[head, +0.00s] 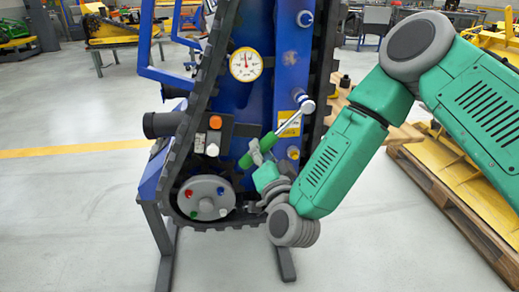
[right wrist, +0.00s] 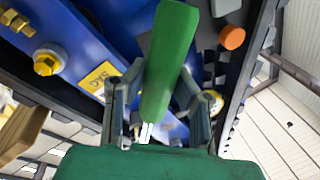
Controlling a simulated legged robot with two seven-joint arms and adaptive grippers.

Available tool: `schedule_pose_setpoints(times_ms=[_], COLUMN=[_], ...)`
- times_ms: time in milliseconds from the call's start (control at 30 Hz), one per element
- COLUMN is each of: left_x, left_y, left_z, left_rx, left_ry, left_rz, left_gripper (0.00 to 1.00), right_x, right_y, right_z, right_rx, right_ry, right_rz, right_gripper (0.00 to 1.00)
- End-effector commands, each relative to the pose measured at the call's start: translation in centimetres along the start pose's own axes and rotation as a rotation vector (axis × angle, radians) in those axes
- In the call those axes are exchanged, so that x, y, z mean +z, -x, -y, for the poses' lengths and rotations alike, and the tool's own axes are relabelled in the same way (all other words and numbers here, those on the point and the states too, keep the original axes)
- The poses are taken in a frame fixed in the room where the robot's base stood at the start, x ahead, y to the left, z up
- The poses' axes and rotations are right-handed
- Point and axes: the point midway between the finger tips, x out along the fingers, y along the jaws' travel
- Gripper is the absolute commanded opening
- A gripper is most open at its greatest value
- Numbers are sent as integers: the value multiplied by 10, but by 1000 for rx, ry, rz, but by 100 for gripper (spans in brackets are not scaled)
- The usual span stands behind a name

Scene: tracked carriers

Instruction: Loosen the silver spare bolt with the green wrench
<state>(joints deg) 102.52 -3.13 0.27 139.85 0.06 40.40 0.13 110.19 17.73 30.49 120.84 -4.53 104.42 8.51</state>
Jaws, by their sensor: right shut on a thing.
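The green wrench handle (head: 249,157) is in my right gripper (head: 262,158), and its silver shaft (head: 285,124) slants up right across the blue machine. The shaft's far end (head: 308,106) is beside a round fitting on the blue bar; I cannot tell whether they touch. In the right wrist view, the green handle (right wrist: 170,65) stands between the two fingers of my right gripper (right wrist: 162,100), which is shut on it. My left gripper is not in view.
A black track (head: 200,90) frames the blue machine, with a dial gauge (head: 245,64) on its front. A grey disc (head: 207,198) with coloured bolts is low on the left. A wooden pallet (head: 447,195) stands at right. The floor at left is clear.

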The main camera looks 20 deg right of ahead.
Motion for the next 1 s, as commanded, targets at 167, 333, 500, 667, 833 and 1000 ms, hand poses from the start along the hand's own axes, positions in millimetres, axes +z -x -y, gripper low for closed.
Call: schedule_pose_setpoints(times_ms=[167,333,500,667,833,1000], left_x=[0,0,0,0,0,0], left_y=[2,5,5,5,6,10], left_z=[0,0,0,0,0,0], left_rx=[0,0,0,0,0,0], left_ry=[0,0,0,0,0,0], left_rz=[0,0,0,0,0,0], left_gripper=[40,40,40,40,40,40], right_x=[-1,-2,-1,-1,-2,-4], right_y=[0,2,3,3,3,5], right_z=[-3,-11,-13,-14,-17,-24], right_rx=[-2,-3,-3,-2,-2,-2], right_ry=[28,83,98,97,119,175], right_rz=[4,16,18,18,23,34], right_gripper=[0,0,0,0,0,0])
